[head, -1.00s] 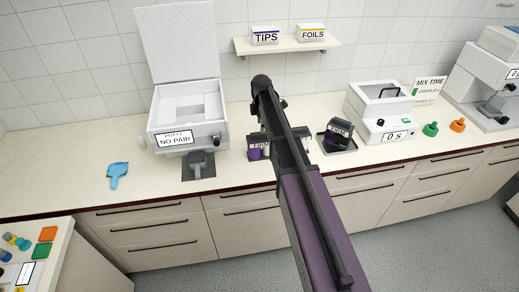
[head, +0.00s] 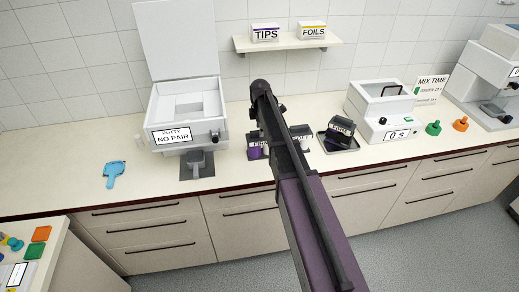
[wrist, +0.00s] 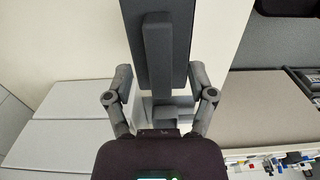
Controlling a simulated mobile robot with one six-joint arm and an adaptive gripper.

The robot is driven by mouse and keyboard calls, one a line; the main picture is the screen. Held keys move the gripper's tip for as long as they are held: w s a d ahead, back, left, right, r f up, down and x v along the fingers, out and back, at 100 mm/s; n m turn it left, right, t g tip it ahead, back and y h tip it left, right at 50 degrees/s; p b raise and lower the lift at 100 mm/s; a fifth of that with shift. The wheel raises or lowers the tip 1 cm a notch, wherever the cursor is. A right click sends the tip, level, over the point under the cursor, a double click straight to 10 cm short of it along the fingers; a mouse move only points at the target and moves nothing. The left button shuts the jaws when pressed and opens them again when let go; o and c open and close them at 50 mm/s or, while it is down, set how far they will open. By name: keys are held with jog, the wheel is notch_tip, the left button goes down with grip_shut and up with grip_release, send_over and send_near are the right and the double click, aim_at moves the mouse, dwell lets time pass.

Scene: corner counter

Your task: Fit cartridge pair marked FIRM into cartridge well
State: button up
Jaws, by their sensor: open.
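The white putty machine (head: 157,110) stands open-lidded at the left in the head view. Its front label reads "PUTTY NO PAIR", and the recess of the cartridge well (head: 189,104) shows inside. A dark cartridge pair with purple (head: 255,148) stands left of my arm. Another labelled piece (head: 301,132) shows partly just right of it. A third dark pair (head: 341,130) sits in a tray (head: 330,148). Their markings are too small to read surely. My gripper (wrist: 160,85) is open in the wrist view; my arm hides it in the head view. A dark block with a raised bar (wrist: 157,45) lies between or beyond its fingers.
A blue tool (head: 114,172) lies on free counter at the left. A white device reading "0 s" (head: 378,105) and green (head: 433,128) and orange (head: 460,124) pieces stand right. A shelf (head: 287,46) holds TIPS and FOILS boxes. A side table (head: 70,250) is at lower left.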

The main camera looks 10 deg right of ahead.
jog(key=shift+f+b, duration=0.5)
jog(key=shift+f, duration=0.3)
grip_shut()
